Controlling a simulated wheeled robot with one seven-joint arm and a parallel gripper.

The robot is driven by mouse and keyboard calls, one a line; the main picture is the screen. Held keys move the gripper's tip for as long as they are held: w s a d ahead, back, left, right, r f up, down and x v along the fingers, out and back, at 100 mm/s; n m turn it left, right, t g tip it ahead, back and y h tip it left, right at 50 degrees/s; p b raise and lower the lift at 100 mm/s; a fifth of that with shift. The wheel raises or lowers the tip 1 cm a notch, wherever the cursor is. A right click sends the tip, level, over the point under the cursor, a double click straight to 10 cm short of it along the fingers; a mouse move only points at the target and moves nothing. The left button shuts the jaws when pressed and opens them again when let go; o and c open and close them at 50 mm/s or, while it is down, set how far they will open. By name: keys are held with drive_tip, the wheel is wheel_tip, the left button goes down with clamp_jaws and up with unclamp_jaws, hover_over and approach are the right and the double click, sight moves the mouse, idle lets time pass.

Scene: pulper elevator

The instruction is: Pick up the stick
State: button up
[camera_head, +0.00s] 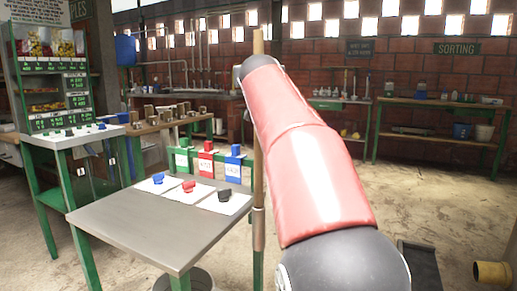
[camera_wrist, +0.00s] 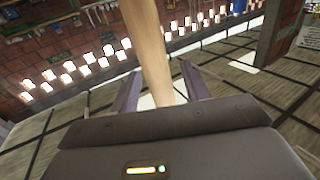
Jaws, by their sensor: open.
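The stick (camera_head: 258,180) is a long, thin wooden pole standing upright beside the right edge of the grey table in the head view. My red arm covers part of its right side. In the wrist view the stick (camera_wrist: 148,45) runs from the top edge down between the two fingers. My gripper (camera_wrist: 159,88) is open, with one finger on each side of the stick. There is a visible gap at the right finger; I cannot tell whether the left finger touches it. My gripper is hidden behind my arm in the head view.
A grey metal table (camera_head: 130,225) holds papers with blue, red and black objects. Green, red and blue boxes (camera_head: 206,162) stand behind it. A shelf stand (camera_head: 55,80) is at left, and a sorting table (camera_head: 440,103) at back right. Floor between is mostly open.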

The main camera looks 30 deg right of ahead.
clamp_jaws()
idle(0.4)
